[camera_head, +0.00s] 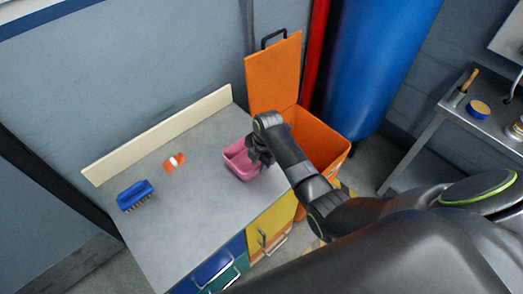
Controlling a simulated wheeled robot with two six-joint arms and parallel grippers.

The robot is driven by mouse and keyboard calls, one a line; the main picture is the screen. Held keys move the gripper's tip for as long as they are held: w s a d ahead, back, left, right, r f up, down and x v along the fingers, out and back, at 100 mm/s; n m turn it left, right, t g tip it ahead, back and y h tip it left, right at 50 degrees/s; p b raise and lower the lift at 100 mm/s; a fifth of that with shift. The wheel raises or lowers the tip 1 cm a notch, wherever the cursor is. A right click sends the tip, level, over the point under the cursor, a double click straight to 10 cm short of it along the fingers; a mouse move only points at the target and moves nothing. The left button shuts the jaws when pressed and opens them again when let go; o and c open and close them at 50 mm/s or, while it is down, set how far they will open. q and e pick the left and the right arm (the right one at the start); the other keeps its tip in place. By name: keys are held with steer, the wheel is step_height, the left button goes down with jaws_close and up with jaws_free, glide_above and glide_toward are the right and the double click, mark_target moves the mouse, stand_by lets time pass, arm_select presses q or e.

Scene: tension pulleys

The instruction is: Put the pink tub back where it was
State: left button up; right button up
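The pink tub (237,162) stands upright on the grey worktop, near its right edge. Its open top faces up, and it looks empty as far as I can see. My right gripper (256,160) comes in from the right and is at the tub's right rim, covering part of it. The fingers are small and dark, and I cannot tell whether they are closed on the rim. My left gripper is not in view.
A blue brush (135,194) and a small orange-and-white item (174,162) lie on the worktop (190,215), left of the tub. An orange bin (318,139) with its lid raised stands at the right. The worktop's middle is clear.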

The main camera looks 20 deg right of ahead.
step_height(320, 180, up, 11)
steer(key=d, duration=0.1)
steer(key=shift+s+d+f, duration=0.15)
steer(key=shift+s+d, duration=0.05)
steer(key=shift+s, duration=0.1)
steer(key=shift+f, duration=0.1)
steer(key=s+d+m+t+h, duration=0.1)
steer(key=s+d+m, duration=0.2)
steer(key=s+m, duration=0.6)
steer(key=s+d+f+m+t+h, duration=0.1)
steer(key=s+d+m, duration=0.2)
steer(key=s+m, duration=0.55)
steer(key=s+d+m+t+h, duration=0.1)
steer(key=s+d+m, duration=0.35)
steer(key=s, duration=0.85)
step_height(320, 180, down, 25)
steer(key=g, duration=0.1)
steer(key=s+f+g+b, duration=0.1)
steer(key=s+f, duration=1.4)
steer(key=shift+a+f+m+y, duration=0.3)
steer(key=shift+a+f, duration=0.05)
